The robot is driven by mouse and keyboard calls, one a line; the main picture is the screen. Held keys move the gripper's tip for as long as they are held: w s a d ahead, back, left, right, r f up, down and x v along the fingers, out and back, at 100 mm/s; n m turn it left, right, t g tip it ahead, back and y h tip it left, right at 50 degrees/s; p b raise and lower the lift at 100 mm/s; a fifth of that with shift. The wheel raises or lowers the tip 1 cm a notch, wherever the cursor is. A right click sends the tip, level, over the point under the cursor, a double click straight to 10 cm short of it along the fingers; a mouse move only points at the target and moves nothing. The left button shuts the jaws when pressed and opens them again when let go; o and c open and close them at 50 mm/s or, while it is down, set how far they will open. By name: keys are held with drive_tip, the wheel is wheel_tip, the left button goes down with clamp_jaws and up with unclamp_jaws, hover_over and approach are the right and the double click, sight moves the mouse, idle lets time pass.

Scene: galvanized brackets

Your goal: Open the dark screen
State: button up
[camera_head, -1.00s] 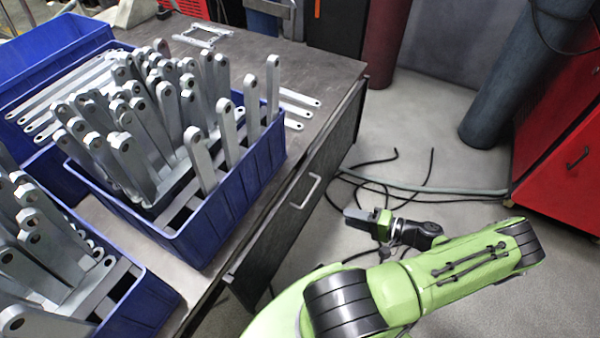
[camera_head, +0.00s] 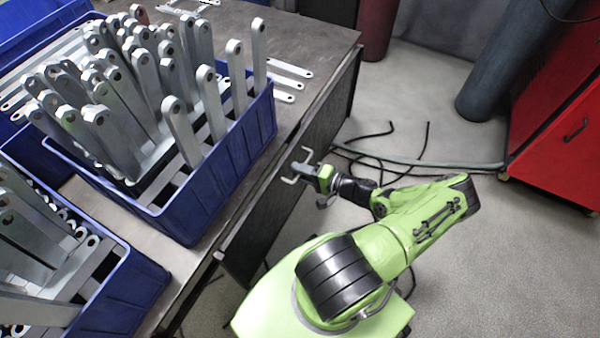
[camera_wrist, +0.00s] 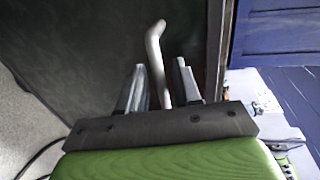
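The dark screen (camera_head: 262,232) is a dark panel along the side of the workbench, and it looks closed. Its pale bar handle (camera_head: 287,180) is partly hidden behind my gripper (camera_head: 308,170). In the wrist view the panel (camera_wrist: 80,45) fills the upper left, and the bent handle (camera_wrist: 154,48) rises between the two fingers of my gripper (camera_wrist: 160,82). The fingers are apart, one on each side of the handle, with a visible gap at the left finger. Whether the right finger touches it is unclear.
Blue bins (camera_head: 215,195) full of galvanized brackets stand on the workbench (camera_head: 320,40), with loose flat brackets (camera_head: 290,68) beside them. Black cables and a hose (camera_head: 450,165) lie on the floor. A red cabinet (camera_head: 555,135) stands at the right.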

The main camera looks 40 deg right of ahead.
drive_tip(key=shift+w, duration=0.1)
clamp_jaws()
idle(0.3)
